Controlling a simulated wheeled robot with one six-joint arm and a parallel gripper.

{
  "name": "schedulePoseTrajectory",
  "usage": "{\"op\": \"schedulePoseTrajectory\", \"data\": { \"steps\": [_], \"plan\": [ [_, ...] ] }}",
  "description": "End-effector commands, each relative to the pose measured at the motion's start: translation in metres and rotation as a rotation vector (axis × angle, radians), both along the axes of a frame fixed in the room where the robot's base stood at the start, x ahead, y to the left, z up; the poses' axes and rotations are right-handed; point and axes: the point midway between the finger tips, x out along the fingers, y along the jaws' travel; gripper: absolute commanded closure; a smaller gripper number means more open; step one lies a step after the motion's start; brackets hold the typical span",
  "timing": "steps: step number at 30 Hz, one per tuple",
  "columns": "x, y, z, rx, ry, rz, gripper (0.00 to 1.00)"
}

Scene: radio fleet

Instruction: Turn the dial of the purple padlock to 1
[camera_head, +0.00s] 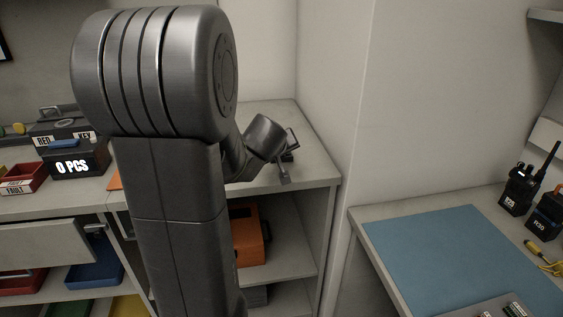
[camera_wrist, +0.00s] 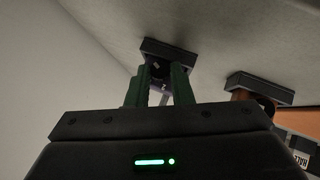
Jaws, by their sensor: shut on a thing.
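My gripper (camera_wrist: 164,82) has its two green fingers closed around a small part in front of a dark block-shaped mount (camera_wrist: 168,52) in the wrist view. A greyish-lilac piece (camera_wrist: 165,93) shows between the fingers, and I take it for part of the purple padlock. The dial's number cannot be read. My arm hides much of that counter.
A second dark mount (camera_wrist: 262,88) with a round brownish part stands to the right in the wrist view. The counter (camera_head: 310,170) ends at a wall on its right. A blue mat (camera_head: 440,250) and radios (camera_head: 520,188) are on the right-hand table. A black "0 PCS" box (camera_head: 75,163) stands left.

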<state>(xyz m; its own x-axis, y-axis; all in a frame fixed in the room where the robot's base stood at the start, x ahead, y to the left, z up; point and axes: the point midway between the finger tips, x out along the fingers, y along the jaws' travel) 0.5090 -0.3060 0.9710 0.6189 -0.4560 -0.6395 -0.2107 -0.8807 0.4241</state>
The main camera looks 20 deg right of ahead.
Motion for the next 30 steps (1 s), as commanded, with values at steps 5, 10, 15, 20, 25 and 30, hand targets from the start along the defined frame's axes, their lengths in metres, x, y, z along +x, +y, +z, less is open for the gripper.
{"op": "schedulePoseTrajectory", "data": {
  "steps": [5,10,15,20,25,30],
  "plan": [
    [-0.0002,0.0009,-0.0021,-0.02,0.006,0.0,1.0],
    [-0.0007,0.0008,-0.0009,-0.026,0.009,-0.002,1.0],
    [-0.0008,0.0007,-0.0005,-0.027,0.009,-0.001,1.0],
    [-0.0007,0.0008,-0.0005,-0.027,0.009,-0.001,0.78],
    [-0.0007,0.0008,-0.0006,-0.026,0.009,-0.002,0.58],
    [-0.0006,0.0008,-0.0004,-0.026,0.008,-0.002,0.58]
  ]
}}
